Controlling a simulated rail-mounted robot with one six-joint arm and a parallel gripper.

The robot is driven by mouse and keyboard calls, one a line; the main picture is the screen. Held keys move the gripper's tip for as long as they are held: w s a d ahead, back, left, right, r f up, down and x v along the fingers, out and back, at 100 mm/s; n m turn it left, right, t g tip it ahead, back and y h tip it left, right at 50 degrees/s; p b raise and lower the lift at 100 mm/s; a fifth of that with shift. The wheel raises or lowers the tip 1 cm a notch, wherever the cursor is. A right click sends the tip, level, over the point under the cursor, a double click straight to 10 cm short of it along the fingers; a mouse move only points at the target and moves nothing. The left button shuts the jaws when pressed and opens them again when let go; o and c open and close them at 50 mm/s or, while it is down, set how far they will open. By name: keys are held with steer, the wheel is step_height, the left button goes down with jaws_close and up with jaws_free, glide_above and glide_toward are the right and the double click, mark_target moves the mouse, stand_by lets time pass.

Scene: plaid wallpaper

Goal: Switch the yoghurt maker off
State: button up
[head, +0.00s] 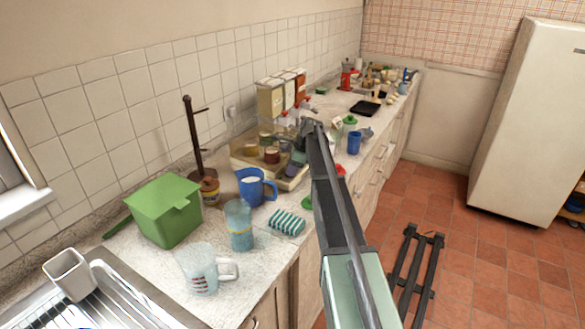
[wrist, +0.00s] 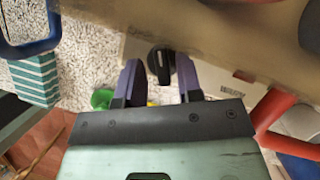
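The yoghurt maker (head: 264,175) is a beige, low tray-like appliance with several small jars in it, on the counter against the tiled wall. Its front face (wrist: 212,42) crosses the top of the wrist view. A black round knob (wrist: 159,64) with a raised grip sticks out from that face. My gripper (head: 294,164) is at the front of the appliance, and my arm hides part of its right side. In the wrist view my gripper (wrist: 158,68) is open, its two purple fingers on either side of the knob. The right finger is very close to the knob; I cannot tell whether it touches.
A blue mug (head: 254,188), a striped sponge (head: 287,222) and a blue glass (head: 240,225) stand left of my arm. A dispenser (head: 282,94) stands behind the yoghurt maker. A blue cup (head: 354,143) is to the right. The floor beside the counter holds a dark rack (head: 417,265).

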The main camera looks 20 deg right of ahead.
steer(key=shift+o, duration=0.2)
steer(key=shift+w+f, duration=0.1)
steer(key=shift+w, duration=0.05)
steer(key=p+v, duration=1)
steer(key=shift+r, duration=0.4)
steer(key=shift+d, duration=0.1)
steer(key=shift+c, duration=0.3)
